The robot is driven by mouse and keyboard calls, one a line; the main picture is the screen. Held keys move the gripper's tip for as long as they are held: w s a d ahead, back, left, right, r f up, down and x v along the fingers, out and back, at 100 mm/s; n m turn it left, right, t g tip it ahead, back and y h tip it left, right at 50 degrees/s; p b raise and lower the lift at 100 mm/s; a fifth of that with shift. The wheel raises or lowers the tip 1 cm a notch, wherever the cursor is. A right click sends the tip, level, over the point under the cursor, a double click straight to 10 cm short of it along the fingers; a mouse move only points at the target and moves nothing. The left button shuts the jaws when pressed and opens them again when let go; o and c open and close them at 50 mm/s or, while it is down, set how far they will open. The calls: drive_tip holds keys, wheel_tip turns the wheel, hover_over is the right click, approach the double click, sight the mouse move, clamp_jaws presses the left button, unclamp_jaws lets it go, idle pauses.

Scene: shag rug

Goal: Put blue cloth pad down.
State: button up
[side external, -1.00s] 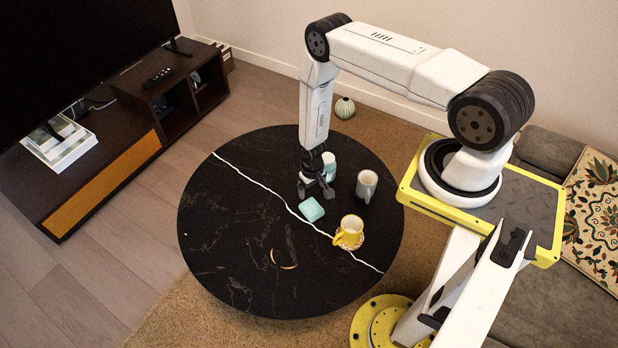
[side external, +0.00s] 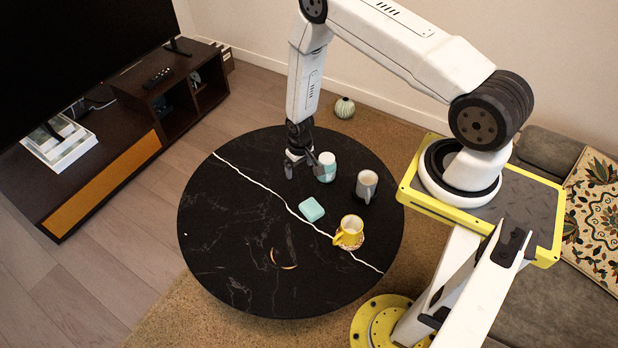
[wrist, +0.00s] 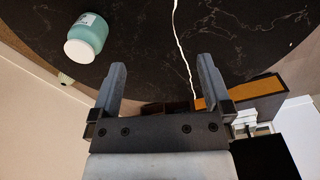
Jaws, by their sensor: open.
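The blue cloth pad (side external: 311,209) lies flat on the black round table (side external: 235,240), beside the white vein line. My gripper (side external: 299,170) is open and empty above the table, behind the pad and apart from it. In the wrist view my gripper (wrist: 160,90) shows its two fingers spread with nothing between them. The pad does not show in the wrist view.
A teal and white jar (side external: 325,167) stands close to the right of my gripper; it also shows in the wrist view (wrist: 87,38). A grey mug (side external: 366,186) and a yellow mug (side external: 349,231) stand farther right. The left of the table is mostly clear.

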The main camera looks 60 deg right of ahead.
drive_tip(key=s+a+r+n+t, duration=0.1)
drive_tip(key=a+r, duration=0.3)
drive_tip(key=r, duration=0.9)
drive_tip(key=s+a+r+n+t, duration=0.1)
drive_tip(key=s+a+r+n, duration=0.15)
drive_tip(key=r, duration=1.05)
drive_tip(key=s+a+r, duration=0.3)
drive_tip(key=s+r, duration=0.4)
drive_tip(key=shift+a, duration=0.35)
drive_tip(key=shift+w, duration=0.15)
